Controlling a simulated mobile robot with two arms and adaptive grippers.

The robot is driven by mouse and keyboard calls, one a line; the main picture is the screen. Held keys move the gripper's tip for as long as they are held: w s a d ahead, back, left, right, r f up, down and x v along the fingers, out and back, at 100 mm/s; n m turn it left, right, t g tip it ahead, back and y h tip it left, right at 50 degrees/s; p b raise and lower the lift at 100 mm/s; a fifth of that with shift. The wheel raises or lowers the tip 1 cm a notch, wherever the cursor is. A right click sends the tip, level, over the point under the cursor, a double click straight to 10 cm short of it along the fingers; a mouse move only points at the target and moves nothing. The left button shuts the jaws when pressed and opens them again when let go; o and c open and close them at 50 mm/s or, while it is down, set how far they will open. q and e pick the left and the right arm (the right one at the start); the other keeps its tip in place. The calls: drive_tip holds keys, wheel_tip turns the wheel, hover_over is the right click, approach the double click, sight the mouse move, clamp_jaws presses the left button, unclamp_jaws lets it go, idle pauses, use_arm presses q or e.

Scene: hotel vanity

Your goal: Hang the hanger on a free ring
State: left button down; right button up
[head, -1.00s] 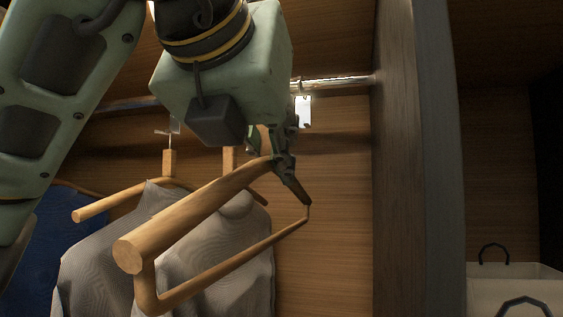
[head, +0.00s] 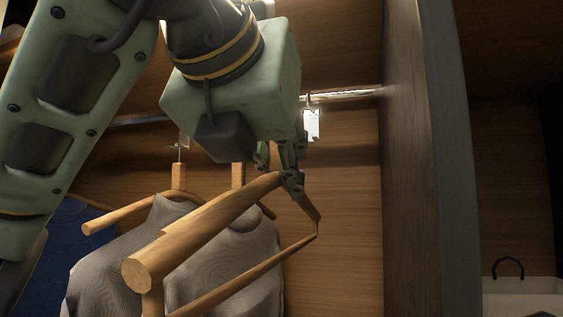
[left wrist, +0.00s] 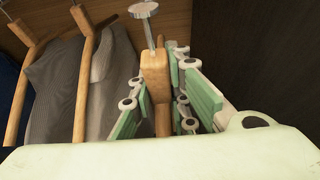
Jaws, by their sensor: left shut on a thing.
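My left gripper (head: 287,172) is shut on a wooden hanger (head: 200,234), which it holds in front of the hanging clothes. In the left wrist view the fingers (left wrist: 160,105) stand either side of the hanger's wooden neck (left wrist: 155,72), with a metal pin and round head (left wrist: 144,10) above it. A free ring with a light metal tag (head: 311,124) hangs from the rail (head: 345,95), just right of and above the gripper. Whether the pin is near the ring in depth I cannot tell. My right gripper is not in view.
Two hangers with grey garments (head: 100,268) hang left of the held hanger, with a blue garment (head: 62,250) further left. A wooden upright panel (head: 412,180) closes the right side. A pale box with a dark handle (head: 525,290) stands beyond it.

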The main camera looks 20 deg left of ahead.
sight(257, 179)
use_arm(q)
drive_tip(key=shift+s, duration=0.1)
drive_tip(key=shift+s+b, duration=0.65)
drive_tip(key=shift+s, duration=0.95)
drive_tip(key=shift+s+b, duration=0.45)
drive_tip(key=shift+s, duration=1.4)
drive_tip(key=shift+w, duration=0.1)
